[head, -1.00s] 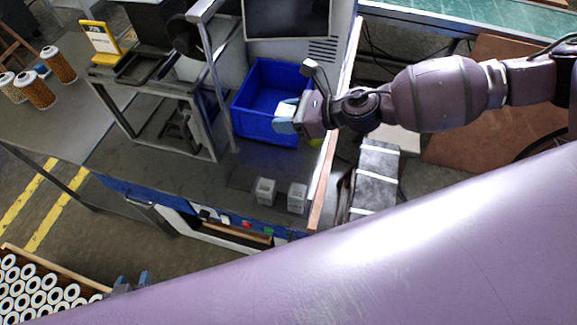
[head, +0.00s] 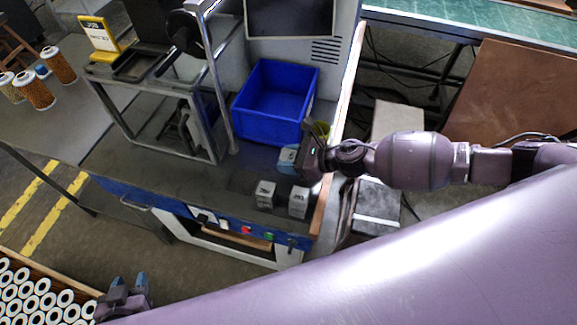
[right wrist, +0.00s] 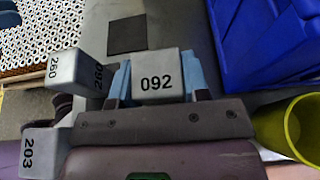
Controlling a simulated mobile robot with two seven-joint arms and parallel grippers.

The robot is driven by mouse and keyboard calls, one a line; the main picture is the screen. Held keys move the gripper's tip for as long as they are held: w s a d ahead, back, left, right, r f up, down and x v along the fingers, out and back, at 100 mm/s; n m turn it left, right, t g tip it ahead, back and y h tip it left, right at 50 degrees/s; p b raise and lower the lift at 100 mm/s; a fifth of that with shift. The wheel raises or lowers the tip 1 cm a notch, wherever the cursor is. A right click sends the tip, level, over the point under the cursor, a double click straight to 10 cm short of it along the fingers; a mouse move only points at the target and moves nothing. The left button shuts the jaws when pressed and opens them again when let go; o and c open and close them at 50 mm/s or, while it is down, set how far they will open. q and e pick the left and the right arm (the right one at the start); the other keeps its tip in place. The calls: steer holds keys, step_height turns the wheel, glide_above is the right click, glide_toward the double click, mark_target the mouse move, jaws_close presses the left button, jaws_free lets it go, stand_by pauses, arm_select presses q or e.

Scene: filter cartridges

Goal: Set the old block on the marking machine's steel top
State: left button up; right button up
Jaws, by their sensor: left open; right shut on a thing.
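My right gripper (head: 286,160) is shut on a pale grey block marked 092 (right wrist: 157,85), held over the bench in front of the blue bin; the block is mostly hidden in the head view. Two similar grey blocks (head: 265,195) (head: 298,202) stand on the bench near its front right corner; the right wrist view shows them as 260 (right wrist: 75,70) and 203 (right wrist: 42,150). A dark square plate (right wrist: 127,33) lies flat on the bench top, apart from the held block. My left gripper (head: 129,284) is open and empty beside the cartridge crate.
The blue bin (head: 270,130) looks empty. A metal frame (head: 215,90) with a yellow-framed display (head: 99,38) stands left of it. Several filter cartridges (head: 35,92) stand at far left. A yellow-green cup (right wrist: 302,130) is near the bin. A crate of white-ended cartridges (head: 40,290) is at bottom left.

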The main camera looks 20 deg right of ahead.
step_height(320, 180, down, 3)
steer(key=shift+r+b, duration=0.15)
steer(key=shift+b, duration=0.15)
steer(key=shift+f, duration=0.25)
steer(key=shift+f, duration=0.15)
steer(key=o, duration=1)
steer(key=shift+o, duration=0.2)
steer(key=b+v, duration=0.1)
steer(key=v, duration=1)
steer(key=shift+a, duration=0.1)
steer(key=shift+s+d+r, duration=0.3)
steer(key=shift+s+d, duration=0.05)
steer(key=shift+d, duration=0.1)
